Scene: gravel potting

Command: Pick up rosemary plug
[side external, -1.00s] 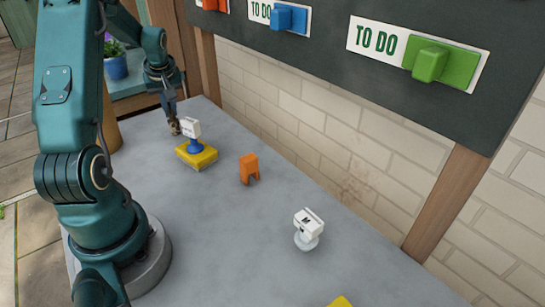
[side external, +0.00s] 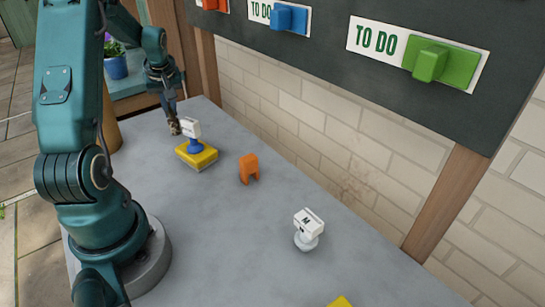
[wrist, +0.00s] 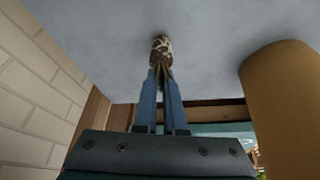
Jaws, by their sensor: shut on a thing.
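A small brown plug with pale root-like streaks (wrist: 161,47) sits at the tips of my gripper (wrist: 166,78) in the wrist view. I take it to be the rosemary plug. The two blue-grey fingers are shut on it. In the side external view my gripper (side external: 171,105) points down near the far end of the grey table, with the brown plug (side external: 175,127) small at its tips. I cannot tell whether the plug touches the table. Any green leaves are hidden or too small to see.
A white-topped blue stamp (side external: 190,131) on a yellow pad (side external: 205,158) stands close beside the plug. An orange block (side external: 249,168) and a white stamp (side external: 308,228) stand further along. A brown cylinder (wrist: 284,110) is nearby. A brick wall (side external: 330,150) borders the table.

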